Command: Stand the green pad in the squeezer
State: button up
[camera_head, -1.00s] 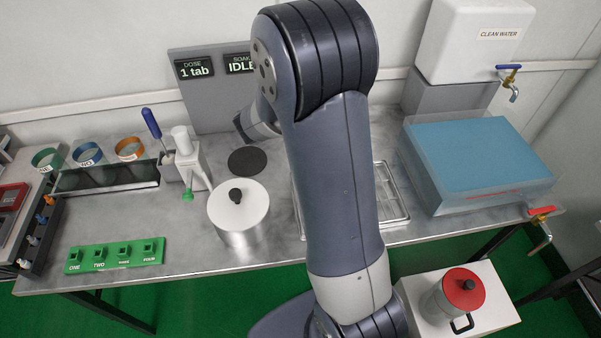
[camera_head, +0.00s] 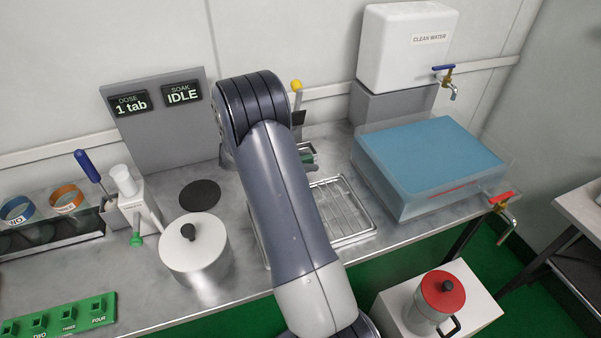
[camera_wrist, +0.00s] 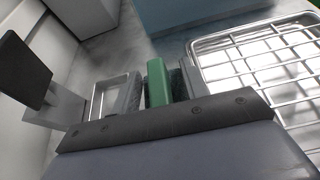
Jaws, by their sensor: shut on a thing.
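The green pad (camera_wrist: 157,82) is held upright between the two dark fingers of my gripper (camera_wrist: 158,88) in the wrist view. A small dark green part of it (camera_head: 307,159) shows past my arm in the head view. What seems to be the squeezer (camera_head: 298,118) stands at the back of the bench, with a yellow-knobbed lever, a dark plate and a shallow metal tray. In the wrist view its dark plate (camera_wrist: 22,70) is at the left, and the tray lies just left of my gripper. My arm hides part of the squeezer and most of my gripper in the head view.
A wire drying rack (camera_head: 343,210) lies right of my gripper. A clear box with a blue top (camera_head: 430,165) stands further right, below the water tank (camera_head: 408,45). A lidded metal pot (camera_head: 195,262) stands left of my arm.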

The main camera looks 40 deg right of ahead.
jog(key=shift+f, duration=1.8)
jog(key=shift+f, duration=0.1)
jog(key=shift+f, duration=0.15)
jog(key=o, duration=0.8)
jog(key=shift+c, duration=0.2)
